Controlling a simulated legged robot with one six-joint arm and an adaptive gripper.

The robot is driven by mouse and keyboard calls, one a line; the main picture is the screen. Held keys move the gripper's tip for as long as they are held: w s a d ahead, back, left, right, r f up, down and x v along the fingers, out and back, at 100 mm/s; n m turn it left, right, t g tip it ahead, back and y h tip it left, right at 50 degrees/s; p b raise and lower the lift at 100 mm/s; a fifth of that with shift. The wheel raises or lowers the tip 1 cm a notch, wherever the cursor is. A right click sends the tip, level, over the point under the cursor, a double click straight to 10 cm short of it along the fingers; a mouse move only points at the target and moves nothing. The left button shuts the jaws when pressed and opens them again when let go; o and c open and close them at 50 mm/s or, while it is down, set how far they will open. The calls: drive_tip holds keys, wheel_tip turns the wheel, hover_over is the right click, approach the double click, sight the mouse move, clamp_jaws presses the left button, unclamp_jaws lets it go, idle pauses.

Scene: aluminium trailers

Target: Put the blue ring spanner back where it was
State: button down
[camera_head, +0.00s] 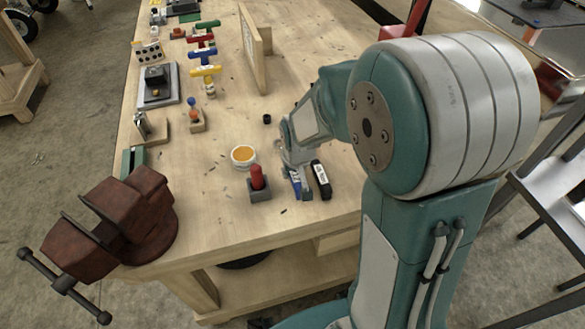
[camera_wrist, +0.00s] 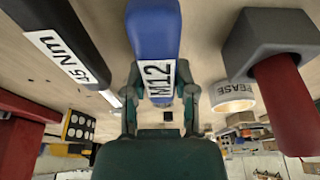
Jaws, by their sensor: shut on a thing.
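The blue ring spanner (camera_wrist: 153,30) has a blue handle with a white label reading M12 in the wrist view. My gripper (camera_wrist: 160,90) has its two fingers closed on either side of that handle, at the label. In the head view the spanner (camera_head: 306,189) shows only as a small blue and white piece under my gripper (camera_head: 293,165), low over or on the bench's near part. Its ring end is not visible. I cannot tell whether it touches the bench top.
A black tool (camera_head: 321,180) labelled 45 Nm lies just right of the spanner. A grey block with a red handle (camera_head: 257,178) and a grease tub (camera_head: 243,156) stand left. A red vice (camera_head: 130,220) sits at the bench's near-left corner. Several coloured T-handles (camera_head: 203,55) stand farther back.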

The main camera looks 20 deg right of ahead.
drive_tip(key=shift+f, duration=0.5)
idle(0.3)
drive_tip(key=shift+c, duration=1.7)
unclamp_jaws()
drive_tip(key=v, duration=1.1)
drive_tip(key=shift+s+r, duration=0.4)
drive_tip(key=shift+r, duration=0.25)
drive_tip(key=s+r+t, duration=0.1)
drive_tip(key=s+r, duration=0.2)
drive_tip(key=s, duration=0.4)
drive_tip(key=s+r+t, duration=0.1)
drive_tip(key=s+r, duration=0.3)
drive_tip(key=s, duration=0.4)
drive_tip(key=shift+r, duration=0.2)
